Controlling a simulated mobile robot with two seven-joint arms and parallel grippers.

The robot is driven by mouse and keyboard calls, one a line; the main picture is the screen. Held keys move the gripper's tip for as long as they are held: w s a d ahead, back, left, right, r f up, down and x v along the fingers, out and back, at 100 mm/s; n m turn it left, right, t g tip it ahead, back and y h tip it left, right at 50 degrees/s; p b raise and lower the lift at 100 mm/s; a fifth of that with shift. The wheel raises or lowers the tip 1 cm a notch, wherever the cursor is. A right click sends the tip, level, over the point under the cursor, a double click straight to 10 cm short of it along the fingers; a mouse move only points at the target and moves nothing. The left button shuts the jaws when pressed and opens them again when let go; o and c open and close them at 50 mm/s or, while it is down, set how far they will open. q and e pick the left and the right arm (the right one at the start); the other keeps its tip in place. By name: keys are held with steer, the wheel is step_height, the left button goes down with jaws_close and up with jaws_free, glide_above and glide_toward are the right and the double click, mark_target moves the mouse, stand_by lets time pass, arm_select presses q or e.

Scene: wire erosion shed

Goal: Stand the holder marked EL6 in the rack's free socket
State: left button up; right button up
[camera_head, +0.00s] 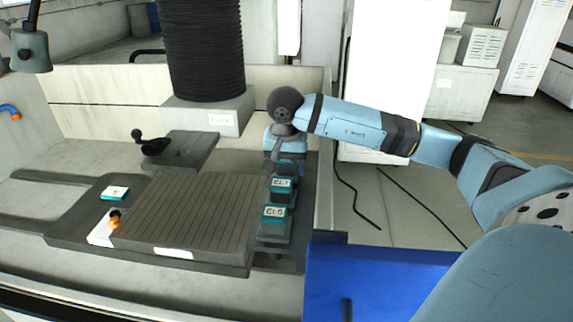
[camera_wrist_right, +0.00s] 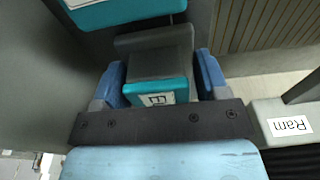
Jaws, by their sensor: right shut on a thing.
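My right gripper (camera_wrist_right: 162,74) has its two blue fingers on either side of a dark holder (camera_wrist_right: 155,65) with a teal front and white label, and is shut on it. Only an "E" reads on that label; the rest is covered. In the head view my right wrist is over the far end of the rack (camera_head: 262,246), where the held holder is mostly hidden. A holder marked EL1 or EL7 (camera_head: 282,184) and one marked EL5 or EL6 (camera_head: 273,212) stand nearer in the row. I cannot tell whether the held holder is seated. No free socket shows clearly.
A grooved table (camera_head: 190,210) lies left of the rack, with a teal-edged white-labelled piece (camera_head: 115,193) and an orange knob (camera_head: 115,217) to its left. A black bellows ram (camera_head: 203,50) hangs behind. A blue bin or panel (camera_head: 375,285) is at front right.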

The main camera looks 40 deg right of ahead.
steer(key=shift+f, duration=0.1)
stand_by(0.3)
steer(key=o, duration=1.3)
steer(key=shift+c, duration=0.2)
step_height(320, 180, up, 14)
steer(key=s+a, duration=0.1)
steer(key=shift+a+f, duration=0.15)
